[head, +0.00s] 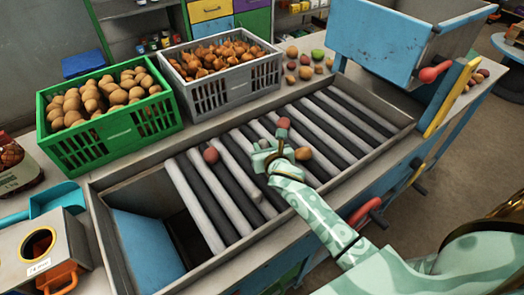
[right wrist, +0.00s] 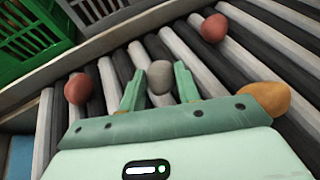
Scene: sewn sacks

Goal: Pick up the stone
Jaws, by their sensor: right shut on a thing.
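The stone (right wrist: 160,76) is a grey, rounded lump between the two fingers of my right gripper (right wrist: 159,86) in the right wrist view. The fingers are shut on it from both sides. In the head view my right gripper (head: 266,156) is over the middle of the roller table (head: 205,205); the stone cannot be clearly made out there. I cannot tell whether it still touches the rollers. My left gripper is not in view.
On the rollers lie two reddish round pieces (head: 211,155) (head: 283,122) and a yellow-orange one (head: 303,154) close to my gripper. A green crate (head: 120,128) of potatoes and a grey crate (head: 235,92) of onions stand behind. An opening (head: 145,250) is at the left end.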

